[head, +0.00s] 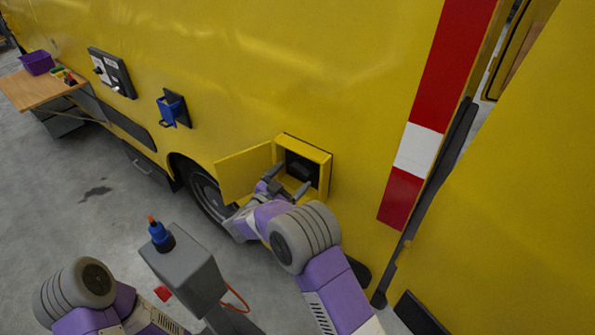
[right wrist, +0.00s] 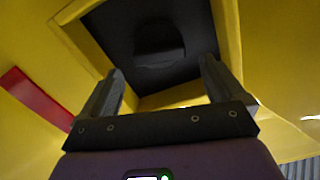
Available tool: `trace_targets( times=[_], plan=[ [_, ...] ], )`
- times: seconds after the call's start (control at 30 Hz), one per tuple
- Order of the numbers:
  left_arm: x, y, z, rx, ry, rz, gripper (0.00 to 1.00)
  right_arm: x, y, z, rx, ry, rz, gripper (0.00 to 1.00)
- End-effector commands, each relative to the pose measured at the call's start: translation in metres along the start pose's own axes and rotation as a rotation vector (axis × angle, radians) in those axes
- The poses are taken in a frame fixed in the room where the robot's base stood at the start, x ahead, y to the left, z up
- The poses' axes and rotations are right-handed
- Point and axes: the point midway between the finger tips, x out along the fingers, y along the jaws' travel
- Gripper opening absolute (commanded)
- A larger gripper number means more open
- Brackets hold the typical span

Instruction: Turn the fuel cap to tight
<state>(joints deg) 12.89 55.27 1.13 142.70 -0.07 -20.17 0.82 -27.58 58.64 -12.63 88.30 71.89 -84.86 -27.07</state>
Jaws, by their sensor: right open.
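The fuel cap (head: 302,168) is a dark, rounded piece with a raised grip, set in the black recess of a yellow filler box in the vehicle's side. In the right wrist view the cap (right wrist: 160,52) is dim, black on black, and its marks cannot be read. The yellow filler door (head: 244,172) stands open to the left. My right gripper (head: 288,181) is at the mouth of the box, open and empty. In the right wrist view its fingers (right wrist: 162,80) stand either side of the cap's line, apparently short of it. My left gripper is out of view.
A grey post (head: 185,275) with a blue, orange-tipped item (head: 160,236) stands at the lower left. A blue holder (head: 173,108) and a switch panel (head: 110,73) are on the vehicle wall. A wooden table (head: 35,90) with a purple bin (head: 37,63) is at far left.

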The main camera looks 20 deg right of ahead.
Motion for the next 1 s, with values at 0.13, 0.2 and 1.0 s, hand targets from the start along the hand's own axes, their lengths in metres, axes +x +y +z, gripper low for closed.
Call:
trace_targets(
  times=[0.13, 0.2, 1.0],
  plan=[
    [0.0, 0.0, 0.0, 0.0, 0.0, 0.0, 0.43, 0.022, 0.0, 0.0, 0.0, 0.0, 0.001, 0.96],
    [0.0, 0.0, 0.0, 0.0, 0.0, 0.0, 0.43, 0.029, 0.0, 0.001, -0.001, -0.001, -0.001, 0.96],
    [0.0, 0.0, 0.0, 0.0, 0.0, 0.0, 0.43, 0.036, 0.0, 0.001, 0.0, -0.002, -0.002, 0.4]
  ],
)
